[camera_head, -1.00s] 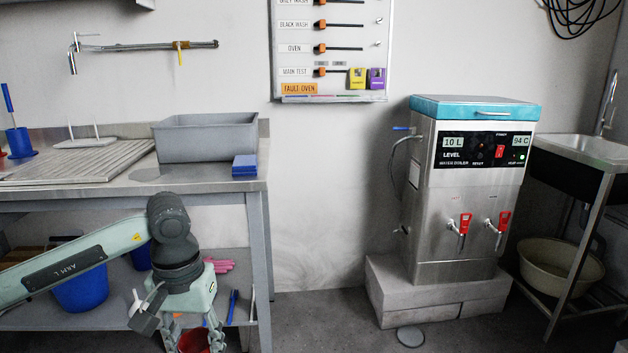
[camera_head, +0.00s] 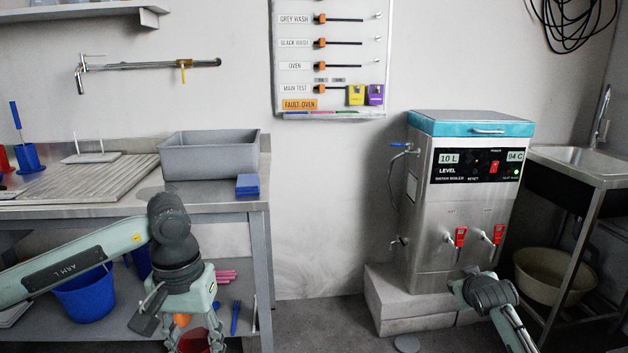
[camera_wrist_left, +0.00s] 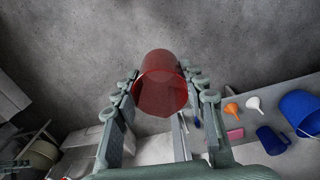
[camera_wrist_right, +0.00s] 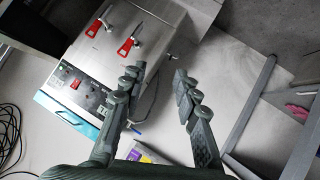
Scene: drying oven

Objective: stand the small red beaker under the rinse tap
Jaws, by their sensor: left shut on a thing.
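The small red beaker (camera_wrist_left: 162,82) is between the fingers of my left gripper (camera_wrist_left: 162,95), which is shut on it. In the head view the beaker (camera_head: 195,342) shows at the bottom edge, in front of the bench and partly hidden by my gripper. A wall tap (camera_head: 80,80) with a long pipe and yellow handle hangs above the left bench. Another tap (camera_head: 602,110) stands at the sink on the right. Which one is the rinse tap I cannot tell.
A water boiler (camera_head: 468,200) stands on a plinth (camera_head: 400,305). A blue bucket (camera_head: 84,297) is under the bench.

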